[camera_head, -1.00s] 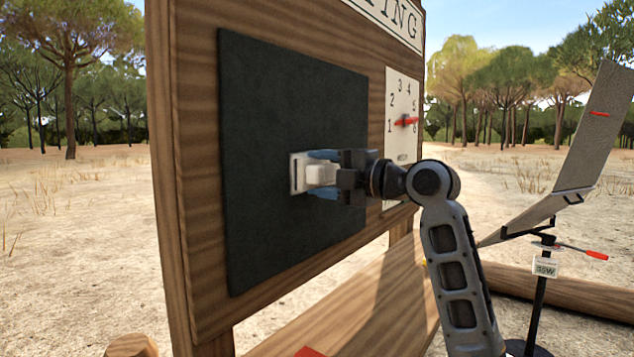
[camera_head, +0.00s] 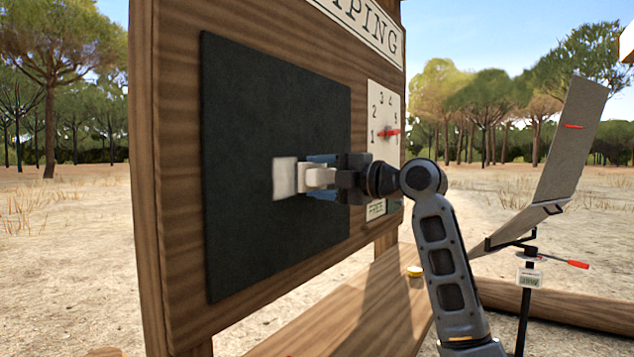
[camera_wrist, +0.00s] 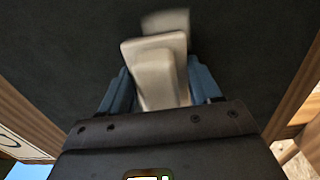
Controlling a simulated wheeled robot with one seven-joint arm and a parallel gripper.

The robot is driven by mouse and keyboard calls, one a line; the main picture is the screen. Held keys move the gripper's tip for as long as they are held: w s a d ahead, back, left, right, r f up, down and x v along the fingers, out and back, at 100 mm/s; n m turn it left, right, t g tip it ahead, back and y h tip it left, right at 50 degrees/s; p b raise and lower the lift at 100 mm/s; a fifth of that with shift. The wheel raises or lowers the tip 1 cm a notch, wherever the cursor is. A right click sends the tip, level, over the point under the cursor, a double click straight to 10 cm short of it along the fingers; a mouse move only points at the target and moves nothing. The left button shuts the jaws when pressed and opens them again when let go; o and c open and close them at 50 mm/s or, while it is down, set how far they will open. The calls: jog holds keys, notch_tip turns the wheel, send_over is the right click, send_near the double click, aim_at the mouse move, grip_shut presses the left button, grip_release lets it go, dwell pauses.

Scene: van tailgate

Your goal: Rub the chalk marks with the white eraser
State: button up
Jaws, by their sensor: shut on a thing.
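The white eraser (camera_head: 286,178) is a pale block with a grip, held flat side toward the dark chalkboard (camera_head: 245,110). My gripper (camera_head: 322,177) is shut on its grip, with the blue fingers on either side. In the wrist view the eraser (camera_wrist: 158,75) sits between the fingers, its pad against or very close to the board; I cannot tell if they touch. The part behind the eraser and gripper is hidden.
The board hangs on a wooden panel (camera_head: 165,200) beside a numbered dial (camera_head: 383,115) with a red pointer. A tilted grey panel on a stand (camera_head: 575,140) stands at the right.

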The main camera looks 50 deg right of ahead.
aim_at(304, 178)
jog(key=shift+w+d+b, duration=0.1)
jog(key=shift+d+b, duration=0.65)
jog(key=shift+d, duration=0.65)
jog(key=d+b, duration=0.2)
jog(key=d, duration=0.1)
jog(key=shift+d+f, duration=0.15)
jog(key=shift+d, duration=0.05)
jog(key=shift+b, duration=0.3)
jog(key=shift+a+b, duration=0.45)
jog(key=shift+a, duration=1.3)
jog(key=shift+a+b, duration=0.35)
jog(key=shift+a, duration=3.1)
jog(key=shift+s+a+r+b, duration=0.15)
jog(key=shift+a+b, duration=0.1)
jog(key=shift+a, duration=1.4)
jog(key=shift+s+a+r+b, duration=0.1)
jog(key=shift+s+a+b, duration=0.1)
jog(key=shift+a, duration=1.4)
jog(key=shift+w, duration=0.1)
